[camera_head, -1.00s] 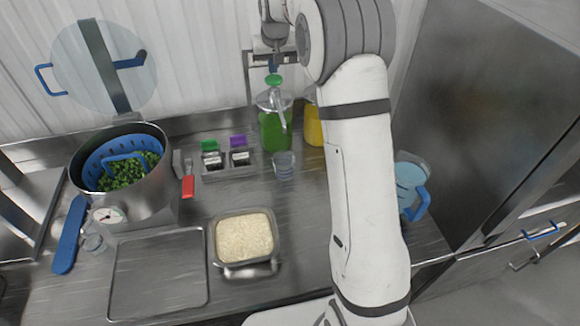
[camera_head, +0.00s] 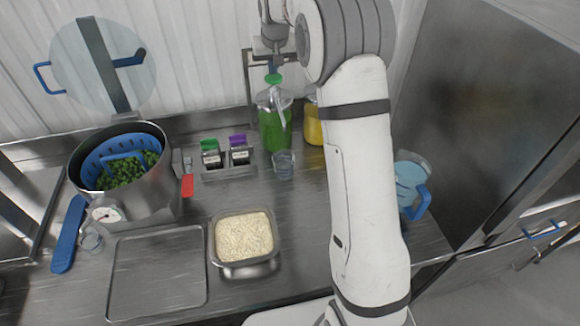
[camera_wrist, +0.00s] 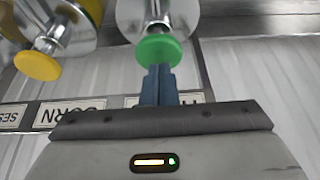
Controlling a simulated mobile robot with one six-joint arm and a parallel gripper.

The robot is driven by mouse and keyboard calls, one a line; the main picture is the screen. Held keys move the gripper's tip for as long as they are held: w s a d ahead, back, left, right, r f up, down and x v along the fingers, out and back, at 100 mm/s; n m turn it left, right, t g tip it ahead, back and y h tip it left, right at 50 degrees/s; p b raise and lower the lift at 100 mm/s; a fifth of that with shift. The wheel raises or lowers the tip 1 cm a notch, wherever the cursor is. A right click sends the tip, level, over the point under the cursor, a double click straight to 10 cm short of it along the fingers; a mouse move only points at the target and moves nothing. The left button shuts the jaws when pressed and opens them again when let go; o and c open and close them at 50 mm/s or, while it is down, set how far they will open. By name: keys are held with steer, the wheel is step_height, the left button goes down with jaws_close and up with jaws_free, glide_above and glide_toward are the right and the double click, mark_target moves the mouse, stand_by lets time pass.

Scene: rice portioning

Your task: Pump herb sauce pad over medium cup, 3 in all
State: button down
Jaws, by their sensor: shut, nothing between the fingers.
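The herb sauce dispenser (camera_head: 275,128) is a clear jar of green sauce at the back of the counter, with a green round pump pad (camera_head: 274,79) on top. A clear cup (camera_head: 284,166) stands upright just in front of it, below the spout; whether it holds sauce is too small to tell. My gripper (camera_head: 273,68) is shut and empty, pointing down right above the green pad. In the wrist view the blue fingertips (camera_wrist: 158,70) reach the edge of the green pad (camera_wrist: 160,48); whether they touch it I cannot tell.
A yellow sauce jar (camera_head: 313,125) stands close at the right; its yellow pad (camera_wrist: 37,66) shows in the wrist view. Small labelled containers (camera_head: 226,157), a rice pan (camera_head: 244,238), a pot of greens (camera_head: 125,185) and a blue-tinted pitcher (camera_head: 411,185) are around. The tray (camera_head: 158,275) is empty.

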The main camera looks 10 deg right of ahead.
mark_target(274, 77)
steer(key=shift+s+f+b, duration=0.1)
steer(key=shift+f+b, duration=0.9)
steer(key=shift+f, duration=0.6)
steer(key=shift+r, duration=0.2)
steer(key=shift+r+p, duration=1.25)
steer(key=shift+r, duration=0.45)
steer(key=shift+f, duration=0.15)
steer(key=shift+f+b, duration=1.3)
steer(key=shift+f, duration=0.4)
steer(key=shift+r+p, duration=1.2)
steer(key=shift+r, duration=0.65)
steer(key=shift+f, duration=0.15)
